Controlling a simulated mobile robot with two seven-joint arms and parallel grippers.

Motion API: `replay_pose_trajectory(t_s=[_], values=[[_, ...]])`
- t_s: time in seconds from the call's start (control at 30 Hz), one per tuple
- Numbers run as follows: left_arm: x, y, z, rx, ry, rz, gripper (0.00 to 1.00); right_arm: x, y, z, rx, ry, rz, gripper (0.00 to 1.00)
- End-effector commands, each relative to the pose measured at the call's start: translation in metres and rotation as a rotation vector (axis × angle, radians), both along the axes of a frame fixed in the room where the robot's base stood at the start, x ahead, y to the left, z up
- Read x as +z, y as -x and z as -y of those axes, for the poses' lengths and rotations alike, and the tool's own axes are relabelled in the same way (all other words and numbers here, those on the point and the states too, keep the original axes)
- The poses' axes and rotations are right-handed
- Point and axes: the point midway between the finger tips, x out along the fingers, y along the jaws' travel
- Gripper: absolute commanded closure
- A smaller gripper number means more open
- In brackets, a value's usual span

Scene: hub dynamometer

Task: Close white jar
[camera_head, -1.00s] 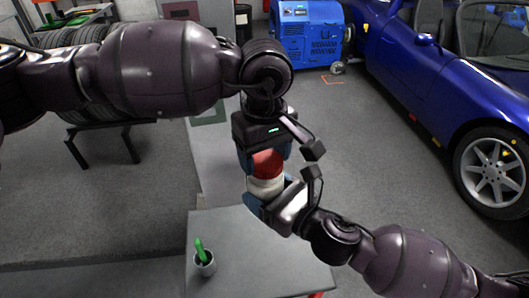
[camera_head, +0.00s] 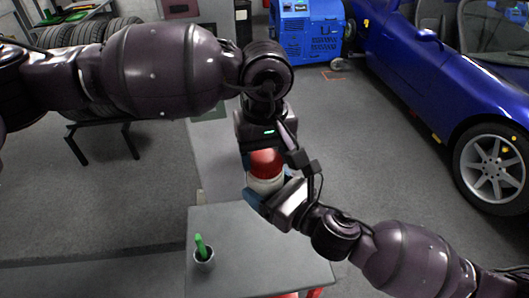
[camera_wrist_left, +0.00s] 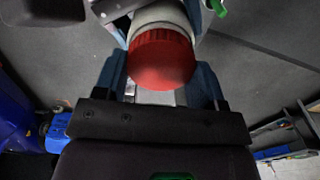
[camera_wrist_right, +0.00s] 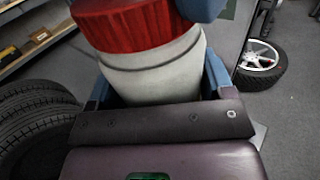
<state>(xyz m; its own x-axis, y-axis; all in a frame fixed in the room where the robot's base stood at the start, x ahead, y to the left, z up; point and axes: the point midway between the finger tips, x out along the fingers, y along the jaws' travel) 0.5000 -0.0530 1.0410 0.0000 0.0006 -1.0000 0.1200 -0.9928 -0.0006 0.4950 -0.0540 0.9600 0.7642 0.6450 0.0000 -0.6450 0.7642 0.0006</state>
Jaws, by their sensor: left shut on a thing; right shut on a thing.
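The white jar (camera_head: 263,185) is held upright or nearly so above the grey table, with its red lid (camera_head: 265,162) on top. My left gripper (camera_head: 264,158) comes from above and is shut on the red lid. My right gripper (camera_head: 268,192) comes from the lower right and is shut on the jar's body. In the right wrist view the lid (camera_wrist_right: 130,22) meets the top of the jar (camera_wrist_right: 150,72). The left wrist view shows the lid (camera_wrist_left: 160,60) between blue fingers. How tightly the lid is seated cannot be told.
A grey table (camera_head: 235,235) lies below, with a small cup (camera_head: 204,260) holding a green item (camera_head: 201,244). Its top is otherwise largely clear. A blue car (camera_head: 440,75) stands at the right, a blue machine (camera_head: 305,32) at the back, and tyres (camera_head: 75,35) at the back left.

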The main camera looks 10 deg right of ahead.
Motion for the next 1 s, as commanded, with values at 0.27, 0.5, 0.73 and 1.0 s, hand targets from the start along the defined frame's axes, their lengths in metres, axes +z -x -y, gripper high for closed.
replay_pose_trajectory(t_s=[0.27,0.5,0.73,1.0], values=[[0.0006,0.0,0.0018,-0.404,0.001,0.001,0.57,0.0005,-0.0001,0.0,0.0,-0.001,0.001,0.91],[0.0004,0.0005,0.003,-0.754,0.001,0.002,0.57,0.0003,-0.0001,0.0001,0.0,0.0,0.0,0.91],[0.0001,0.0014,0.0038,-1.09,0.001,0.0,0.57,0.0002,-0.0001,0.0001,0.0,0.0,0.0,0.91],[-0.0001,0.0022,0.0041,-1.382,0.001,0.0,0.57,0.0001,0.0,0.0001,0.0,0.0,0.0,0.91]])
